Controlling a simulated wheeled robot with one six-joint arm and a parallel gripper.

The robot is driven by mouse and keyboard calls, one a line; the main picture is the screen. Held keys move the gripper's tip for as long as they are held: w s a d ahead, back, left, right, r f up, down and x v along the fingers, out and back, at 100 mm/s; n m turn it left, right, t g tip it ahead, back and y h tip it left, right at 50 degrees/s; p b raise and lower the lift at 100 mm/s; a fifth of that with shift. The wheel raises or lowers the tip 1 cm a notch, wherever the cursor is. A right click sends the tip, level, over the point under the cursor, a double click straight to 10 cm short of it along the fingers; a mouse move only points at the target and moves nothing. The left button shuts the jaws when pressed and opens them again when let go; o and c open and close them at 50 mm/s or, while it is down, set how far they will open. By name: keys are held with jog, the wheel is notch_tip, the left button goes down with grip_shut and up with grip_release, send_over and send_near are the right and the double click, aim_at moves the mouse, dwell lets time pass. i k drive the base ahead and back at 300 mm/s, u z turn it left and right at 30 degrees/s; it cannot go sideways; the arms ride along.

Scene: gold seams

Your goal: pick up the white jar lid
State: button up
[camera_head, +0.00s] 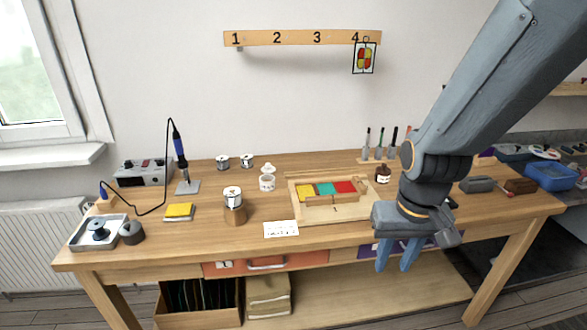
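A small white jar (267,183) stands on the wooden workbench, left of the wooden tray. A white knobbed piece, which looks like the jar lid (268,168), shows just above and behind it. I cannot tell whether the lid lies on the bench behind the jar or touches its rim. My gripper (397,262) hangs at the bench's front edge on the right, far from the lid. Its two blue fingers point down, apart, with nothing between them.
A wooden tray (321,214) with yellow, green and red pieces lies right of the jar. A tin on a wooden block (235,215) stands in front left, a white card (281,229) in front. Two small tins (222,162) (247,160) stand behind left. A soldering iron (180,150) stands farther left.

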aim_at(268, 169)
jog(key=z, duration=0.15)
jog(key=i, duration=1)
